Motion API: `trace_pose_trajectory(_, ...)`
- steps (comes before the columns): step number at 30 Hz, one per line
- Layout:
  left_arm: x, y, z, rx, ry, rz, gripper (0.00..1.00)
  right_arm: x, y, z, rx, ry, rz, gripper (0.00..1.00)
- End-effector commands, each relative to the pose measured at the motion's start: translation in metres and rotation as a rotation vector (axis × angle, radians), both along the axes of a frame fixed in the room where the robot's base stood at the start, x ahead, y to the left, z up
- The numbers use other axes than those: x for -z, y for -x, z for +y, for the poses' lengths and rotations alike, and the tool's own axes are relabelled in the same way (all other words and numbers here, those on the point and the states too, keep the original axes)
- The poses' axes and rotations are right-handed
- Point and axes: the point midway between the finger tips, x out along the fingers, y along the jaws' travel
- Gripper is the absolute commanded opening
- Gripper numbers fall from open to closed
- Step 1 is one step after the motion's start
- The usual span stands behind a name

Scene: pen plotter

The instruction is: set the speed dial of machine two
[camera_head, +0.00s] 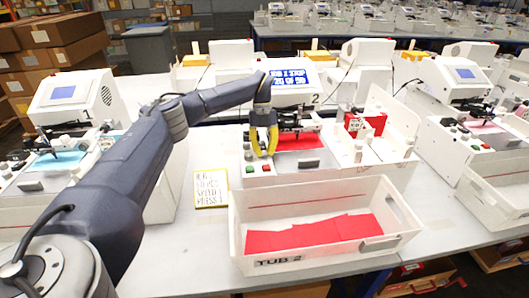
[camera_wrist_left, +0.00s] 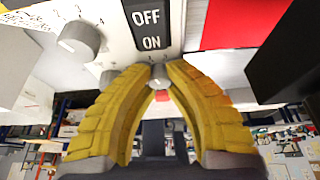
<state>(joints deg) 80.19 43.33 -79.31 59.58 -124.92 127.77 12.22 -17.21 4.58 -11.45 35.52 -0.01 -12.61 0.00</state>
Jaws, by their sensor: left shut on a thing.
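Machine two (camera_head: 290,95) is the white plotter in the middle of the head view, marked 2, with a lit blue screen (camera_head: 287,78) and a red sheet (camera_head: 300,141) on its bed. My left gripper (camera_head: 264,152), with yellow fingers, is at the left part of its front. In the left wrist view the fingertips (camera_wrist_left: 159,78) are shut around a small grey-white dial knob (camera_wrist_left: 158,76) with small marks around it. A larger numbered dial (camera_wrist_left: 78,40) sits up and left of it, beside a black ON/OFF switch (camera_wrist_left: 150,25). My right gripper is not in view.
An open white tub (camera_head: 325,254) marked TUB 2, with red sheets, stands in front of machine two. A yellow-edged handwritten note (camera_head: 211,188) lies left of it. Similar machines stand on both sides, with more behind. Stacked cartons (camera_head: 60,45) are at the far left.

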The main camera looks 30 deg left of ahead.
Motion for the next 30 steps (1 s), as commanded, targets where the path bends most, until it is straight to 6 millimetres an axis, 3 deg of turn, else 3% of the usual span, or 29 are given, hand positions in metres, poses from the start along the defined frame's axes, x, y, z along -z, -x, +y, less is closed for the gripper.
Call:
trace_pose_trajectory(5, 0.0005, 0.0013, -0.0007, -0.014, 0.003, 0.006, 0.00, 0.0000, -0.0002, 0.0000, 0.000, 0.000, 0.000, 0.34)
trace_pose_trajectory(18, 0.0013, 0.0022, -0.0020, -0.246, 0.004, 0.009, 0.00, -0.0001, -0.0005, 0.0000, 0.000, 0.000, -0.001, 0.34)
trace_pose_trajectory(29, 0.0012, 0.0020, -0.0025, -0.265, 0.004, 0.009, 0.00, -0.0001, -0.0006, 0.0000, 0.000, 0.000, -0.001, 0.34)
trace_pose_trajectory(30, 0.0012, 0.0020, -0.0025, -0.265, 0.004, 0.010, 0.15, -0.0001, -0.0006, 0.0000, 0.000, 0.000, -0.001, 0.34)
